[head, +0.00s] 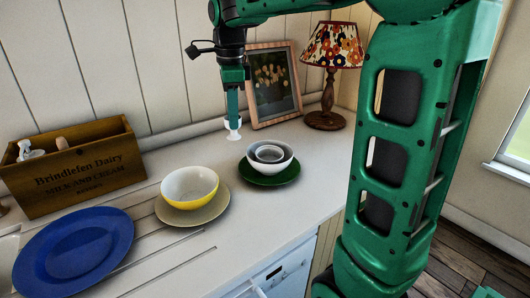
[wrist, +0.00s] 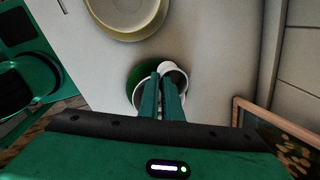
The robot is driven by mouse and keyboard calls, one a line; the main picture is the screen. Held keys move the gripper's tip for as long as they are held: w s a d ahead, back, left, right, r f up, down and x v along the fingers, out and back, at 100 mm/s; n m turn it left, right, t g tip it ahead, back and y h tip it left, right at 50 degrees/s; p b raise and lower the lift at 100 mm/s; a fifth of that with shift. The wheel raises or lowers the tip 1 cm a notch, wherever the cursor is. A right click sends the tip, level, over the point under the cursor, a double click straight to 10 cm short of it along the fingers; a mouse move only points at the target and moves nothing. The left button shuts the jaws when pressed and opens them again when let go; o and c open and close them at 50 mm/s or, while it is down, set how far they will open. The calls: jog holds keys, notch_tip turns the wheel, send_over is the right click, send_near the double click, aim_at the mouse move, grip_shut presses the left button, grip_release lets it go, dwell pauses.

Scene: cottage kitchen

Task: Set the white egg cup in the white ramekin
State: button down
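The white egg cup (head: 233,134) is at the tips of my gripper (head: 232,112), which is shut on its upper part. In the wrist view the cup (wrist: 166,67) shows at the ends of the two close fingers (wrist: 160,82). I cannot tell for certain whether its foot is clear of the counter. The white ramekin (head: 269,153) sits inside a larger white bowl (head: 284,164) on a green plate (head: 287,178), to the right of and nearer than the cup in the head view. In the wrist view the fingers and cup partly hide the bowl and ramekin.
A yellow bowl (head: 188,196) stands on a beige plate (head: 217,211), left of the green plate. A blue plate (head: 74,250) and wooden crate (head: 78,168) are farther left. A picture frame (head: 291,73) and lamp (head: 327,95) stand close behind and right of the cup.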

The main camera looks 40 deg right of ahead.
jog(key=shift+s+d+f, duration=0.5)
jog(key=shift+d+f, duration=1.2)
jog(key=shift+s+d+f, duration=0.55)
jog(key=shift+d+f, duration=1.15)
jog(key=shift+d, duration=0.05)
jog(key=shift+s+d+f, duration=0.5)
jog(key=shift+d+f, duration=1.2)
jog(key=shift+f, duration=0.15)
jog(key=c, duration=2)
grip_release()
notch_tip(320, 180, up, 11)
jog(key=s+f+n, duration=0.5)
jog(key=s, duration=0.3)
jog(key=s+a+f+n, duration=0.1)
jog(key=s+f+n, duration=0.4)
jog(key=s, duration=0.4)
jog(key=s+f+n+g, duration=0.1)
jog(key=s+f+n, duration=0.4)
jog(key=s, duration=0.4)
jog(key=shift+s+a+f+n+y, duration=0.15)
jog(key=shift+s+a+n+y, duration=0.15)
jog(key=shift+a+n, duration=0.15)
